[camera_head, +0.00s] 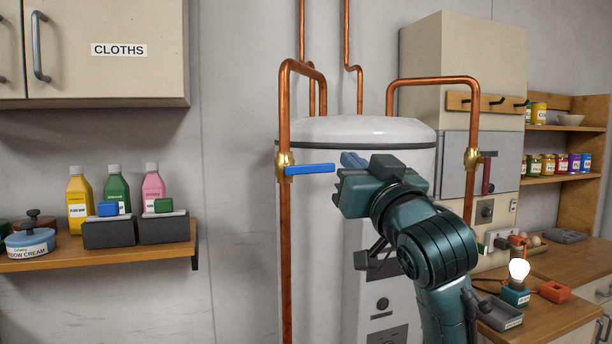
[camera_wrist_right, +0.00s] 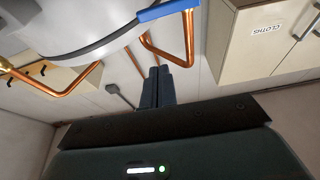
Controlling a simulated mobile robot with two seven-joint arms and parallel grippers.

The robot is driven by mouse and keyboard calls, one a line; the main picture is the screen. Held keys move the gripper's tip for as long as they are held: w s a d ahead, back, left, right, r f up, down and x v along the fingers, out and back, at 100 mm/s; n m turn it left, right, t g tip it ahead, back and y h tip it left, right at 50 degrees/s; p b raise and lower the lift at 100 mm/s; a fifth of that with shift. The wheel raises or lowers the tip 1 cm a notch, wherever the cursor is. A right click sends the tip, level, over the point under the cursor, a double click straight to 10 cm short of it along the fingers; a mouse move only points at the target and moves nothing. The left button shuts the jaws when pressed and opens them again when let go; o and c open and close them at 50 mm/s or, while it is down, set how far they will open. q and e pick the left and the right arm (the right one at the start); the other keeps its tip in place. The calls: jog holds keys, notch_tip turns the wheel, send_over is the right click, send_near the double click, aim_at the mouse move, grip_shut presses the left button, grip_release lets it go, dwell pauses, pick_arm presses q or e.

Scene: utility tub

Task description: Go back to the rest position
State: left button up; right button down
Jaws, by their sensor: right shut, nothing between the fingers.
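My right gripper (camera_head: 352,160) is in front of the white tank, at the end of my raised right arm. In the wrist view its two dark fingers (camera_wrist_right: 158,86) are together with nothing between them. A blue lever (camera_head: 310,169) points sideways from a brass valve (camera_head: 285,165) on the left copper pipe. The lever also shows in the wrist view (camera_wrist_right: 166,10), beyond the fingertips. In the head view the fingertips are just right of the lever's free end; I see no grip on it. My left gripper is not in view.
The white tank (camera_head: 320,210) stands close behind my right arm. A second pipe (camera_head: 468,205) with a red lever (camera_head: 487,175) is at the right. A shelf (camera_head: 110,259) with bottles is at the left; a wooden counter (camera_head: 545,318) with a lit bulb is at the lower right.

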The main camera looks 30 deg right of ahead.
jog(key=w+a+f+n+g+y+p, duration=0.1)
jog(key=w+a+f+n+g+y, duration=0.15)
jog(key=f, duration=0.75)
jog(key=w+a+f+n+g+y, duration=0.1)
jog(key=w+a+f, duration=0.15)
jog(key=f, duration=0.75)
jog(key=w+a+f+n+g+y+p, duration=0.15)
jog(key=a+f, duration=0.25)
jog(key=f, duration=0.6)
jog(key=s+a+f+g+y, duration=0.1)
jog(key=s+a+f+g, duration=0.1)
jog(key=s+f, duration=0.5)
jog(key=s+a+f+g+y+p, duration=0.1)
jog(key=s+a+f, duration=0.4)
jog(key=f, duration=0.5)
jog(key=s+a+f+n+g+y, duration=0.1)
jog(key=s+a+f, duration=0.3)
jog(key=s+f, duration=0.4)
jog(key=shift+s+a+f+g+y, duration=0.15)
jog(key=shift+s+f+g+y, duration=0.2)
jog(key=shift+g, duration=0.45)
